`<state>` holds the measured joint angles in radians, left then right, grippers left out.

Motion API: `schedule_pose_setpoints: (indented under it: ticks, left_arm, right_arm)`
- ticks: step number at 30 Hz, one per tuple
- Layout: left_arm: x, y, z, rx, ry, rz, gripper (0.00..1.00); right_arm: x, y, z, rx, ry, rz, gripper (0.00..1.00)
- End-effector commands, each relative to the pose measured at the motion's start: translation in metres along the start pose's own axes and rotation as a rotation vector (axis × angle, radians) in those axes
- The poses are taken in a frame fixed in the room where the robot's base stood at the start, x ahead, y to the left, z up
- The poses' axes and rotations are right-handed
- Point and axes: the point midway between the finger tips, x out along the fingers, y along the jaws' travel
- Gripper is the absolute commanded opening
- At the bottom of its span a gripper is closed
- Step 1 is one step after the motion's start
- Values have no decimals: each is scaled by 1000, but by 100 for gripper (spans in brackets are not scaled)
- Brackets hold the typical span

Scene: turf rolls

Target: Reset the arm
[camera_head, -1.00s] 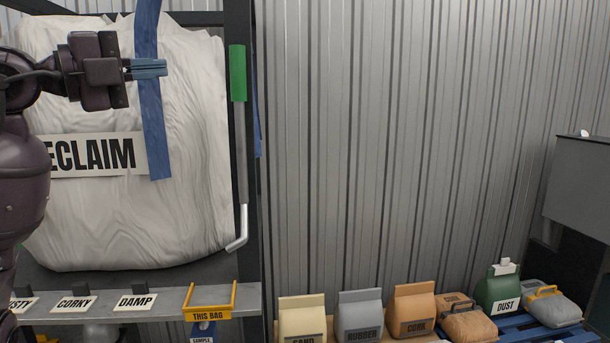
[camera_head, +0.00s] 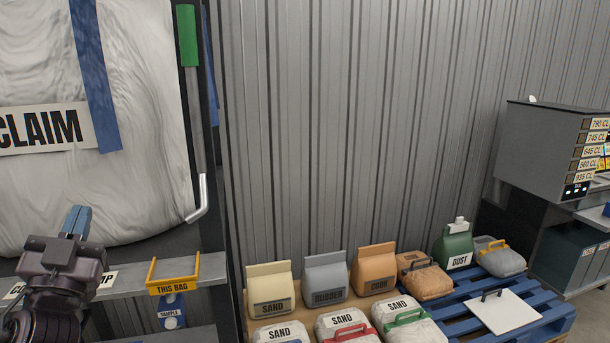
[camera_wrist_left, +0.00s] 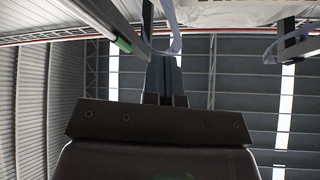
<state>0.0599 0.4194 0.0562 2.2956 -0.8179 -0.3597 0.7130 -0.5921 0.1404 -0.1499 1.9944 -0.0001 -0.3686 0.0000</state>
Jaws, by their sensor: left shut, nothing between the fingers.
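My left gripper (camera_head: 76,222) shows at the lower left of the head view, in front of the shelf below the big white bag. Its blue fingers are together, point upward and hold nothing. In the left wrist view the closed fingers (camera_wrist_left: 166,82) point up toward the roof beams. My right gripper is in neither view.
The white bulk bag (camera_head: 150,150) with a blue strap (camera_head: 95,70) hangs at the left. A green-handled bar (camera_head: 188,40) hangs beside it. The shelf (camera_head: 215,266) carries a yellow THIS BAG holder (camera_head: 173,287). Several bags stand lower right, by a blue pallet (camera_head: 552,312).

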Motion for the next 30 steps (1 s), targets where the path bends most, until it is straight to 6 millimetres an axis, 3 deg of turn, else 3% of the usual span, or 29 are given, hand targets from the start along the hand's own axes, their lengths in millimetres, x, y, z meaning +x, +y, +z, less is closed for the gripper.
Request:
schedule_pose_setpoints:
  ticks: [1, 6, 12, 15, 18, 24, 30]
  left_arm:
    - [-19, 1, 22, -18, -113, -23, 0]
    - [-93, 10, 90, -55, -522, -60, 0]
    - [-202, 33, 141, -75, -1002, 7, 0]
    - [-254, 46, 150, -85, -1207, 75, 0]
    - [-293, 57, 151, -94, -1355, 142, 0]
    - [-348, 71, 145, -111, -1555, 258, 0]
    - [-391, 82, 133, -134, -1702, 369, 0]
  right_arm:
    - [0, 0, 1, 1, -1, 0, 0]
    - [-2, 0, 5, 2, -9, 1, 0]
    - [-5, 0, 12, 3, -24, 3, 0]
    - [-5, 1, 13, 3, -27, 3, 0]
    - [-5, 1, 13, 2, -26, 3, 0]
    - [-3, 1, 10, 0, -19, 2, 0]
    - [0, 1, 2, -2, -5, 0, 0]
